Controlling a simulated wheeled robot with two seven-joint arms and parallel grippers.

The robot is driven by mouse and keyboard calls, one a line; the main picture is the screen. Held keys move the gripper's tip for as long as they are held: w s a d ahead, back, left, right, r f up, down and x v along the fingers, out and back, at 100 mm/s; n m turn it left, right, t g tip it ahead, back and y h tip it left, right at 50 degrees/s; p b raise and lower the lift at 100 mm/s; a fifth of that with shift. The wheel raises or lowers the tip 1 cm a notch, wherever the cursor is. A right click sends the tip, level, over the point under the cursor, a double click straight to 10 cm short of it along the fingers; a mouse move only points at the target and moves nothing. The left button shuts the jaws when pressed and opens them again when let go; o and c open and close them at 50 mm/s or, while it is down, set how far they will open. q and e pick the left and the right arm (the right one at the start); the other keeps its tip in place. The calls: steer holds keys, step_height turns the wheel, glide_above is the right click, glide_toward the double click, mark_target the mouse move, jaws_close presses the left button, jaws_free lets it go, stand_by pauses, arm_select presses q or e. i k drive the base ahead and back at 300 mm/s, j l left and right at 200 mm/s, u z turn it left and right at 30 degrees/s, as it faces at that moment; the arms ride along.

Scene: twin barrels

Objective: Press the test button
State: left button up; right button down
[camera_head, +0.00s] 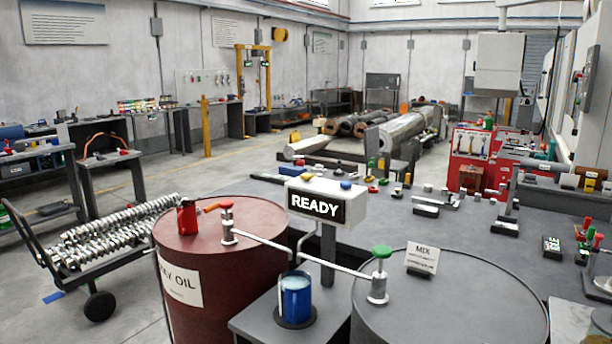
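A white box with a black "READY" display (316,206) stands on a grey post between two barrels. A dark red barrel (215,270) marked "OIL" is at the left, with a red-handled valve (228,222). A grey barrel (450,305) is at the right, with a green-handled valve (380,275). Neither of my grippers is in view.
A blue cup (296,298) stands on a dark round pad on a grey stand between the barrels, below the pipe ends. A red can (187,218) and a "MIX" card (422,258) stand on the barrel tops. A grey workbench (480,235) with small parts lies behind.

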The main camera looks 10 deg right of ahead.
mark_target(307, 177)
steer(key=i+j, duration=0.4)
steer(key=j, duration=0.15)
steer(key=i+j, duration=0.85)
steer(key=j, duration=0.25)
steer(key=i+j+z, duration=0.1)
steer(key=i+j, duration=0.3)
steer(key=j, duration=0.15)
